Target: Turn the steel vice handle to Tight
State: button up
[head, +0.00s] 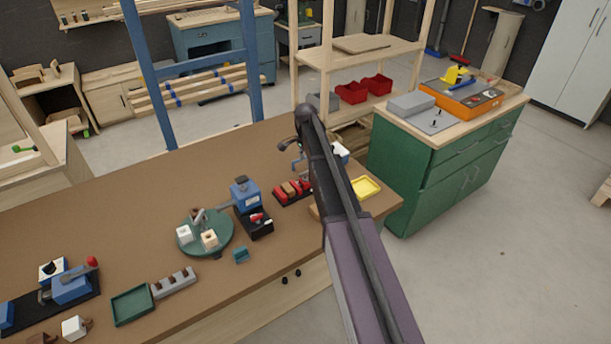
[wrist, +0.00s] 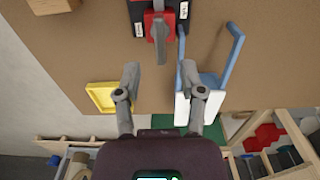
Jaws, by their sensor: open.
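A red vice (wrist: 150,20) sits on the table at the top middle of the wrist view. Its grey steel handle (wrist: 160,48) points down the picture, towards my gripper. White labels (wrist: 139,29) lie on both sides of it; their words are too small to read surely. In the head view the red vice (head: 292,190) is left of my arm and partly hidden. My gripper (wrist: 161,76) is open and empty, its fingers spread to either side of the handle's line, short of its end. In the head view my gripper (head: 290,146) is partly behind my arm.
A blue bracket with white panels (wrist: 236,45) stands close by my right finger. A yellow tray (wrist: 101,97) lies left of my left finger. In the head view a blue vice (head: 244,192) and a green turntable (head: 205,250) stand further left. The table's back is largely clear.

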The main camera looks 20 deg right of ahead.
aim_at(305, 176)
jog(key=shift+f+b, duration=2.2)
jog(key=shift+f, duration=0.3)
jog(key=shift+c, duration=0.2)
grip_shut()
